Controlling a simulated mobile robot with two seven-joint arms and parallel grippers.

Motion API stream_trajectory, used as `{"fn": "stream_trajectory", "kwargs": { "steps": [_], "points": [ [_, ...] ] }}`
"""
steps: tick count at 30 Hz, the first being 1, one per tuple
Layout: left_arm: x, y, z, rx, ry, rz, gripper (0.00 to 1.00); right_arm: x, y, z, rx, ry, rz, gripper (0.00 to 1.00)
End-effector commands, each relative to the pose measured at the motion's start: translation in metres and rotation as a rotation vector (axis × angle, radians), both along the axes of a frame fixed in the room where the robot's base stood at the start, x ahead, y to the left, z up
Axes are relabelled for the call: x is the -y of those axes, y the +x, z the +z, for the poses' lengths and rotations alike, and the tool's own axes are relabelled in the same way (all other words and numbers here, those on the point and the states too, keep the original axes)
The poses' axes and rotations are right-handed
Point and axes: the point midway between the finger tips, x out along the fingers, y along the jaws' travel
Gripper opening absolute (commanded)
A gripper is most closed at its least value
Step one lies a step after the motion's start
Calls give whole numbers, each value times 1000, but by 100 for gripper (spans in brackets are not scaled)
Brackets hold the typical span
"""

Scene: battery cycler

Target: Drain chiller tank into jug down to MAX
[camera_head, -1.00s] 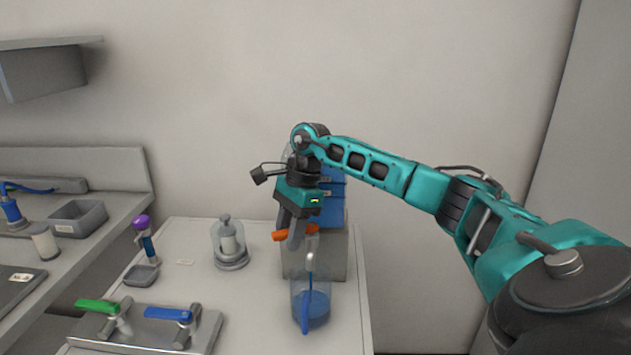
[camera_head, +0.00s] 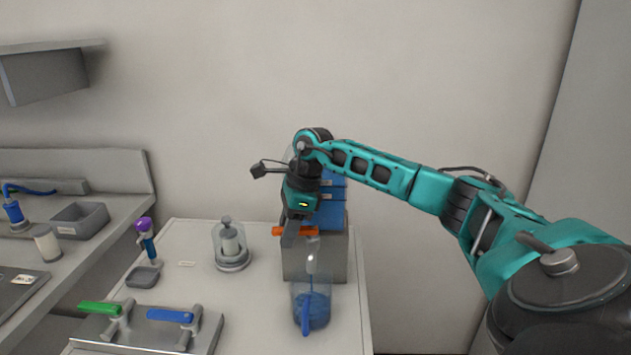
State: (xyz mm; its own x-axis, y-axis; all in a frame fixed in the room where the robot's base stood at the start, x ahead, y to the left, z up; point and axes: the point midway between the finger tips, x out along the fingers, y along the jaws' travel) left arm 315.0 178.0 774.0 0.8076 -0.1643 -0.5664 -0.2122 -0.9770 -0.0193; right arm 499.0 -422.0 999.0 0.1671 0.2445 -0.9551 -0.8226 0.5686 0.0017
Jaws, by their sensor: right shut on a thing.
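The chiller (camera_head: 316,262) is a grey block with a blue tank (camera_head: 330,212) on top, partly hidden behind my right gripper. An orange valve handle (camera_head: 300,231) sits at its front, with a grey spout (camera_head: 311,258) below. My right gripper (camera_head: 290,238) is shut on the orange handle at its left part. A clear jug (camera_head: 311,306) with a blue handle stands under the spout and holds blue liquid. The tank's liquid level and MAX mark cannot be made out. My left gripper is not in view.
A glass vessel (camera_head: 230,246) stands left of the chiller. A tray with green (camera_head: 100,308) and blue (camera_head: 170,316) lever handles lies at the front left. A purple-topped tool (camera_head: 146,238) stands near a small grey dish (camera_head: 143,277). A side counter is farther left.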

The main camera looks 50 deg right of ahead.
Motion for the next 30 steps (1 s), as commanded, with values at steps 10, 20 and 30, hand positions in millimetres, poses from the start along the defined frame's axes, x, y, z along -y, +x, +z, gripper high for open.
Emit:
{"fn": "stream_trajectory", "kwargs": {
  "steps": [10, 20, 30],
  "points": [
    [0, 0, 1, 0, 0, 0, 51, 8, 2, 2, 8, -8, -49, 24],
    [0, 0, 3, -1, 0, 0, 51, 13, 5, 3, 9, -10, -132, 24],
    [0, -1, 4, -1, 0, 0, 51, 16, 8, 4, 12, -10, -129, 24]
  ]
}}
